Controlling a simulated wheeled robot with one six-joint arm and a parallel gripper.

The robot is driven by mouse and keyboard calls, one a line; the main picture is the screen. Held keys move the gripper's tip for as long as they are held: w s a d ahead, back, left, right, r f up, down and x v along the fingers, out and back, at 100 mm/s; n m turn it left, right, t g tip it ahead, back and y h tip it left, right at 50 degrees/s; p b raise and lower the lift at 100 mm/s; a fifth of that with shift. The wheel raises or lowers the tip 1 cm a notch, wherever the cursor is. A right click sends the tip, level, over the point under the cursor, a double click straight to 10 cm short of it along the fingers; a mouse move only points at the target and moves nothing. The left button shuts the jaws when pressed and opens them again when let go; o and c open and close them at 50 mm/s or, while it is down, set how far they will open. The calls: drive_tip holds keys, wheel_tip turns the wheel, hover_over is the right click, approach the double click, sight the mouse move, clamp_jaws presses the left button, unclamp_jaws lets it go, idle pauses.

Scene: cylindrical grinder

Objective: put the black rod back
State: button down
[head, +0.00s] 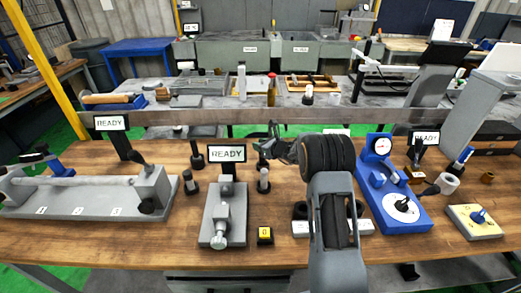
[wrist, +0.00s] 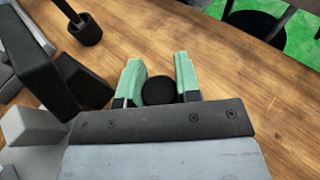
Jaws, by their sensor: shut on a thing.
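The black rod (wrist: 158,91) shows end-on as a dark round shape in the wrist view. It sits between the two green fingertips of my gripper (wrist: 158,84), which is shut on it. Its lower part and whether it touches anything below are hidden. In the head view my gripper (head: 267,148) is above the back middle of the wooden bench, just right of the central READY display (head: 227,154). Another black rod stands in a small round black holder (wrist: 87,33) at the upper left of the wrist view.
The grey fixture (head: 221,215) with the central display stands just left of my gripper. A blue gauge stand (head: 382,178) is to the right. A long grey fixture (head: 75,197) fills the left side. A yellow block (head: 265,236) sits in front.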

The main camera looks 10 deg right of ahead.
drive_tip(key=shift+f, duration=1.2)
drive_tip(key=shift+f, duration=0.15)
drive_tip(key=c, duration=0.8)
unclamp_jaws()
